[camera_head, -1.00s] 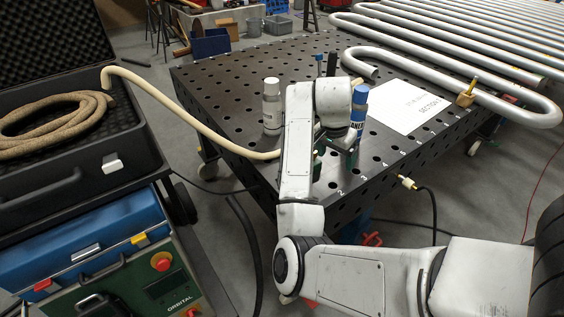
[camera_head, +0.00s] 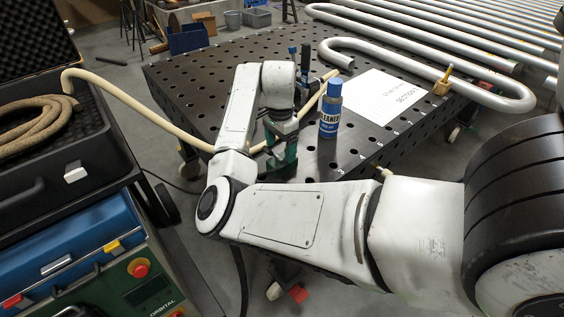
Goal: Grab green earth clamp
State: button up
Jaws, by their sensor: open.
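The green earth clamp (camera_head: 288,158) shows as a green shape near the table's front edge, at the lower end of my arm. It is partly hidden by my wrist and gripper. My gripper (camera_head: 280,138) points down at the clamp, with its jaws open. They are small and dark here, and I cannot tell whether they touch the clamp or stand around it. A blue and white cleaner can (camera_head: 330,112) stands upright just right of my gripper.
A perforated dark welding table (camera_head: 215,75) bears a white paper sheet (camera_head: 375,97) and a silver serpentine coil (camera_head: 430,75). A beige hose (camera_head: 140,112) runs from the open black case (camera_head: 75,172) behind my arm. Blue-capped items (camera_head: 305,60) stand farther back.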

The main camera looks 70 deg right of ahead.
aim_at(281, 158)
jog(key=f, duration=0.2)
jog(key=f+p, duration=0.1)
jog(key=f, duration=0.1)
jog(key=shift+s+a+f, duration=0.1)
jog(key=shift+s+a, duration=0.15)
jog(key=shift+a, duration=0.15)
jog(key=shift+f, duration=0.5)
jog(key=shift+r, duration=0.1)
grip_shut()
